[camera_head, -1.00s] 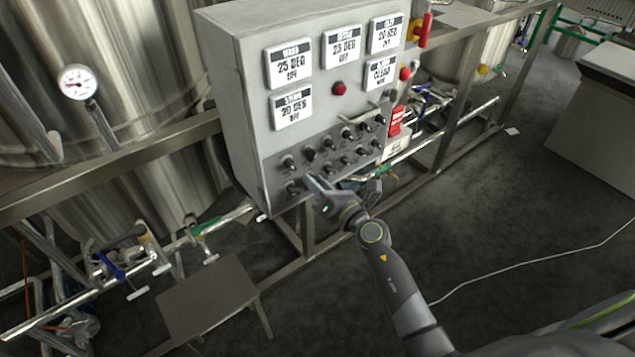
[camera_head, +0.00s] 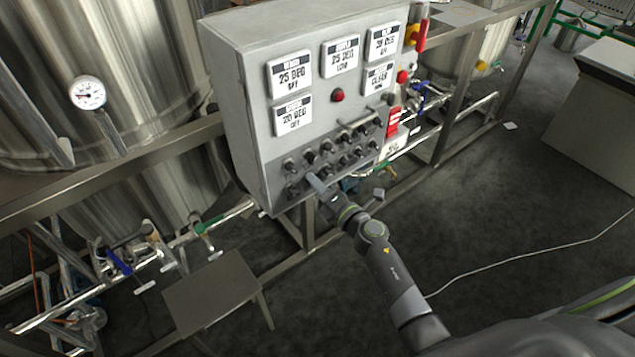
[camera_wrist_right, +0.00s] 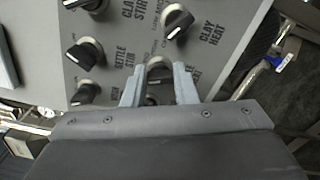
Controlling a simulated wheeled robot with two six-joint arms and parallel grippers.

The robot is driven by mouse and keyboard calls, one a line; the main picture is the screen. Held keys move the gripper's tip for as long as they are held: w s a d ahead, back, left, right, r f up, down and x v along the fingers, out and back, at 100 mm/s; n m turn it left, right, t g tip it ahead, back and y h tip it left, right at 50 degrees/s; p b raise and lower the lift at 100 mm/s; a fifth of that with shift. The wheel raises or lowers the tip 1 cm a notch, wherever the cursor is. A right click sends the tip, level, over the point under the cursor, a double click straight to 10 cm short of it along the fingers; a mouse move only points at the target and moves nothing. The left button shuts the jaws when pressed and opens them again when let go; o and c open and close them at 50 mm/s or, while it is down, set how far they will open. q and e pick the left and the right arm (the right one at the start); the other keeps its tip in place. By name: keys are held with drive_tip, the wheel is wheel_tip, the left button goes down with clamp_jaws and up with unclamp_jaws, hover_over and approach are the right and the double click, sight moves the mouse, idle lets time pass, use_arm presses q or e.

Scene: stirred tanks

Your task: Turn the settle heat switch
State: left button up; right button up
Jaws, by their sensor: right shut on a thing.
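The grey control box carries rows of black knobs. In the right wrist view, my right gripper (camera_wrist_right: 158,80) is shut on a knob (camera_wrist_right: 160,68), one finger on each side of it. My left gripper is not in view.
Pipes and a small metal table (camera_head: 212,290) stand below left.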

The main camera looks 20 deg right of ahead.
idle(0.5)
drive_tip(key=o, duration=1)
drive_tip(key=shift+b+v, duration=0.7)
drive_tip(key=shift+v, duration=8.05)
